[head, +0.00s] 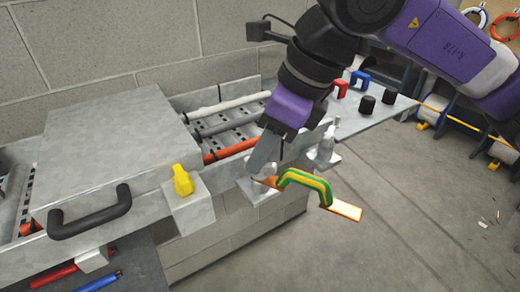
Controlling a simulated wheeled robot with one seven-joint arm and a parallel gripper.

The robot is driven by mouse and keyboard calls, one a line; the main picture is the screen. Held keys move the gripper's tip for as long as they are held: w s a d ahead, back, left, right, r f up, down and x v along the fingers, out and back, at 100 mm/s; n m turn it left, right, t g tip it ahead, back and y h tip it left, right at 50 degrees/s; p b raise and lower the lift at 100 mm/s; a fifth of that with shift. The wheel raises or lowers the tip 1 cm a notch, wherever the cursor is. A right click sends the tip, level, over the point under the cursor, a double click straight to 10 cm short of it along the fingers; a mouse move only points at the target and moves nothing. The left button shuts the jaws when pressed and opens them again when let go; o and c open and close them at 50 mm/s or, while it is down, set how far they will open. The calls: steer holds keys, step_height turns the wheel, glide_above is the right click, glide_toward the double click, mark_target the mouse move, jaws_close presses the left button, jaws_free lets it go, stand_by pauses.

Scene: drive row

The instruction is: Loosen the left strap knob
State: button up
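My gripper (264,168) points down at the front of the grey tray, its grey fingers over a small pale bracket (252,192). A pale knob-like part (268,172) shows at the fingertips, mostly hidden by them. I cannot tell whether the fingers are closed on it. A green and yellow strap (308,181) arches to the right from there. Its left copper end is at the bracket beside the fingertips. Its right copper end (345,210) sticks out over the floor, apart from the second pale bracket and knob (324,148).
A grey cover (105,150) with a black handle (90,212) lies over the tray's left part. A yellow knob (182,180) stands on a block left of my gripper. Cables (230,128) run in the open tray. A shelf (372,118) holds red, blue and black parts.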

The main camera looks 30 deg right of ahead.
steer(key=shift+w+a+f, duration=0.15)
steer(key=shift+f, duration=0.4)
jaws_close()
